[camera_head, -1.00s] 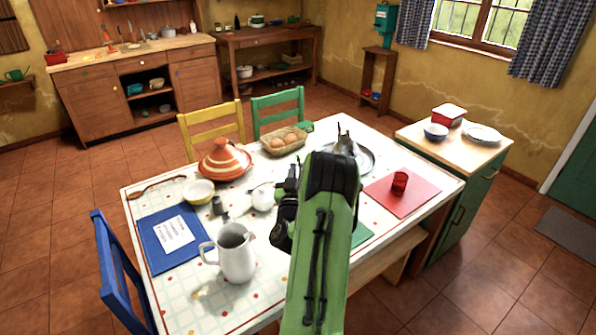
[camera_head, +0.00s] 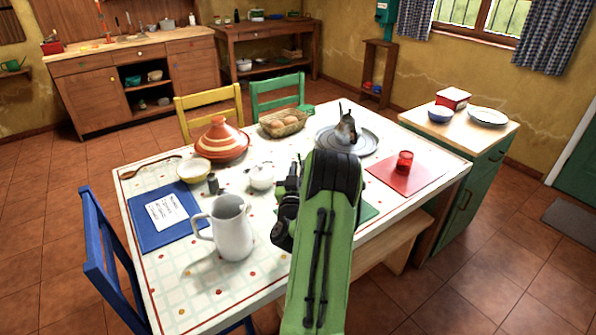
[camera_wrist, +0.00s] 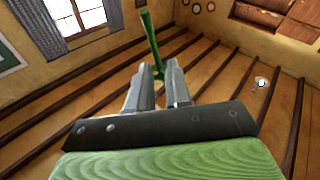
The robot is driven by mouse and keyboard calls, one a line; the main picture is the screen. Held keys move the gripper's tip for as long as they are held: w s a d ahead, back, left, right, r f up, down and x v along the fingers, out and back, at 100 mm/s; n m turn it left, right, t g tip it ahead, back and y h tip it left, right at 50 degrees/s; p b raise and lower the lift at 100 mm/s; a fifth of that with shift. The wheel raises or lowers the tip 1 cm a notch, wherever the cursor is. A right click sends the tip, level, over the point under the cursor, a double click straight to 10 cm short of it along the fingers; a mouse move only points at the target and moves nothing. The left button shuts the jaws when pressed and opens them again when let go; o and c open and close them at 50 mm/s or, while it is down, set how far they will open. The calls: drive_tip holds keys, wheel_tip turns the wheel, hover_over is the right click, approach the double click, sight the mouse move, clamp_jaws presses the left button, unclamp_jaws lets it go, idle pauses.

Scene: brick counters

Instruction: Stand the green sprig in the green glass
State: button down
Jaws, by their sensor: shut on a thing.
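The green sprig (camera_wrist: 150,38) shows in the wrist view as a thin green stem rising from between the fingertips of my gripper (camera_wrist: 158,75). My gripper is shut on it, and the stem leans a little to the left in that view. In the head view my green arm reaches over the table's near side and hides the fingers and sprig. A green mat (camera_head: 368,212) shows partly to the right of my arm. I cannot make out the green glass; my arm may hide it.
The table (camera_head: 180,285) holds a white jug (camera_head: 232,230), a sugar bowl (camera_head: 261,177), a tagine (camera_head: 222,140), an egg basket (camera_head: 283,124), a metal tray (camera_head: 368,143) and a red glass (camera_head: 404,162) on a red mat. A bench (camera_head: 390,245) stands at the near right side.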

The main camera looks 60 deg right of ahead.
wheel_tip(320, 180, down, 9)
drive_tip(key=s+a+b, duration=0.1)
drive_tip(key=s+b, duration=0.1)
drive_tip(key=b, duration=0.5)
drive_tip(key=shift+s+a, duration=0.15)
drive_tip(key=shift+s, duration=0.1)
idle(0.3)
drive_tip(key=shift+c, duration=2.4)
unclamp_jaws()
drive_tip(key=shift+r, duration=0.15)
